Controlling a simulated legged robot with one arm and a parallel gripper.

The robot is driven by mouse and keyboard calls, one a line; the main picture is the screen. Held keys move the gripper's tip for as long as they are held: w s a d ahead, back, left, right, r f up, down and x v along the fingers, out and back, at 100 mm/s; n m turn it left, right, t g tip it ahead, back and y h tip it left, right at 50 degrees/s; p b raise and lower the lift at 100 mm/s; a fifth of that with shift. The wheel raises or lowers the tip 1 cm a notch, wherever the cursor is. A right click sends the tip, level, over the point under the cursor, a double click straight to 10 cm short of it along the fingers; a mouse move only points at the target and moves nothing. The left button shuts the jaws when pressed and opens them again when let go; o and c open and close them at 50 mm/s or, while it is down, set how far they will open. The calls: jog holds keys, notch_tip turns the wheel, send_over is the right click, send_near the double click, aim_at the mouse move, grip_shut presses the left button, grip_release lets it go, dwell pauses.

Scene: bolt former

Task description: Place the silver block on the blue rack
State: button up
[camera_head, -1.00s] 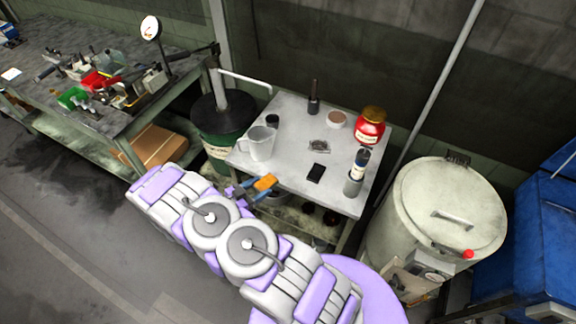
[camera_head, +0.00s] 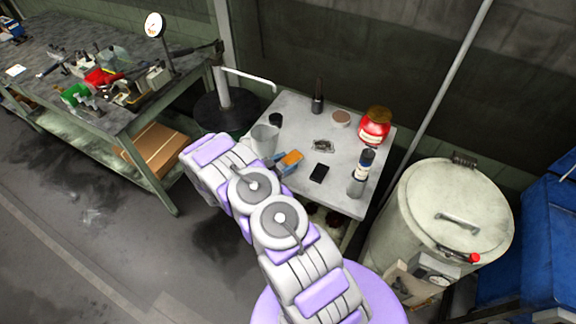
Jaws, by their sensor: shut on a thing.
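My gripper (camera_head: 287,163) is over the left front part of the grey table, its bluish fingers partly hidden behind my own arm. It is shut on a small orange block (camera_head: 292,157); I see no silver block in the jaws. A small silvery metal piece (camera_head: 322,146) lies on the table, right of the gripper; I cannot tell whether it is the silver block. A large blue structure (camera_head: 545,235) stands at the right edge; I cannot tell whether it is the blue rack.
The grey table (camera_head: 345,188) also bears a clear jug (camera_head: 264,139), a black flat object (camera_head: 319,173), a red jar (camera_head: 375,126) and a spray can (camera_head: 362,172). A pale drum (camera_head: 440,215) stands right. A cluttered workbench (camera_head: 120,115) is at the left.

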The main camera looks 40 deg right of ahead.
jog(key=shift+w+d, duration=0.1)
jog(key=shift+d, duration=0.5)
jog(key=shift+d+f+b, duration=0.15)
jog(key=shift+f+b, duration=0.05)
jog(key=shift+f, duration=0.35)
jog(key=shift+d+f+b, duration=0.15)
jog(key=shift+f+b, duration=0.05)
jog(key=shift+f, duration=0.35)
jog(key=shift+w+f, duration=0.1)
jog(key=shift+f, duration=0.35)
jog(key=shift+f, duration=0.1)
jog(key=o, duration=1.5)
jog(key=shift+f, duration=0.1)
jog(key=shift+f, duration=0.15)
